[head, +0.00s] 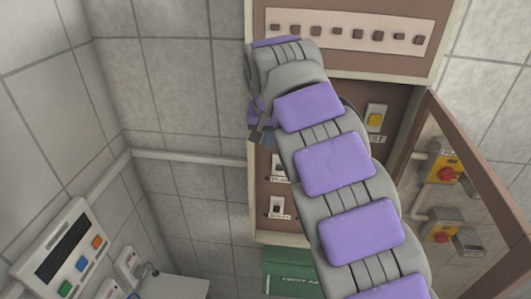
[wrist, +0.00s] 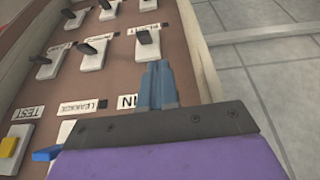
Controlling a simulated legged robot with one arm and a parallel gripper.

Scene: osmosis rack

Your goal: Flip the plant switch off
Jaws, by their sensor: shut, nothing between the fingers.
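The plant switch (head: 277,166) is a dark lever on a white plate, in the left column of the brown panel, with a partly hidden label below it. In the wrist view, where the panel appears upside down, the plant switch (wrist: 147,43) is just beyond my fingertips. My gripper (wrist: 159,66) is shut and empty, its blue fingers pointing at that switch; I cannot tell if they touch. In the head view my gripper (head: 264,138) is just above the switch, partly hidden by my arm. The lever tilts toward its label in the wrist view.
Another switch (head: 277,206) is below the plant switch. A yellow button (head: 376,119) is on the panel's right side. My arm covers the panel's middle. Left of the cabinet is free.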

